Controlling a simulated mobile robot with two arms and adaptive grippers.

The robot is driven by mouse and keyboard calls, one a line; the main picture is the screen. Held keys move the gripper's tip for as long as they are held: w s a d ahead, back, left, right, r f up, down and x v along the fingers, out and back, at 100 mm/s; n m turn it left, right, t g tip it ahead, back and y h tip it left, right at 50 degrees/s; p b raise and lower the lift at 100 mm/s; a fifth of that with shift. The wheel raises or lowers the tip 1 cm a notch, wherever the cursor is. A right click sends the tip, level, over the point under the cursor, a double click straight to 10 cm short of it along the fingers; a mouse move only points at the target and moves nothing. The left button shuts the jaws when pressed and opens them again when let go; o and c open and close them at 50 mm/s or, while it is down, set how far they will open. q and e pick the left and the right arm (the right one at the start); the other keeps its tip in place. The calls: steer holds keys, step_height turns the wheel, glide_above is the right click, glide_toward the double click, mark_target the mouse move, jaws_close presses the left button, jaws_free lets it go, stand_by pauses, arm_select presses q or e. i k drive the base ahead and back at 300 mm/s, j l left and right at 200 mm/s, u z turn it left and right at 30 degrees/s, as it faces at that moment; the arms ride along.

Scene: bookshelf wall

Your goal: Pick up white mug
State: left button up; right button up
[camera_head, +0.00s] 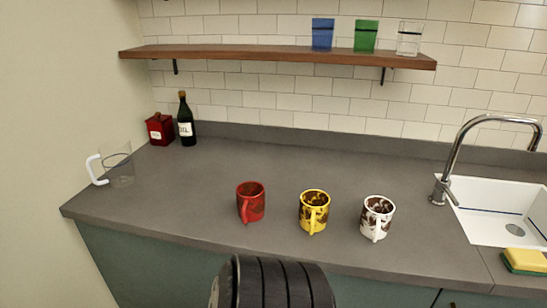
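The white mug (376,219) stands upright on the grey counter, the rightmost of three mugs in a row. Its handle faces the front, and dark brown patches show on its side and inside. The yellow mug (313,212) stands to its left, and the red mug (250,202) stands further left. No gripper fingers show in the head view. A black ribbed part of my own body is at the bottom centre, in front of the counter edge and apart from the mugs.
A sink (485,212) with a tall chrome faucet (465,150) is at the right, with a sponge (525,261) in front. A glass pitcher (119,168), a red box (159,130) and a dark bottle (186,122) stand left. A wooden shelf (260,54) holds three glasses. The counter behind the mugs is clear.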

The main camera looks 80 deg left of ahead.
mark_target(376, 218)
steer(key=u, duration=2.35)
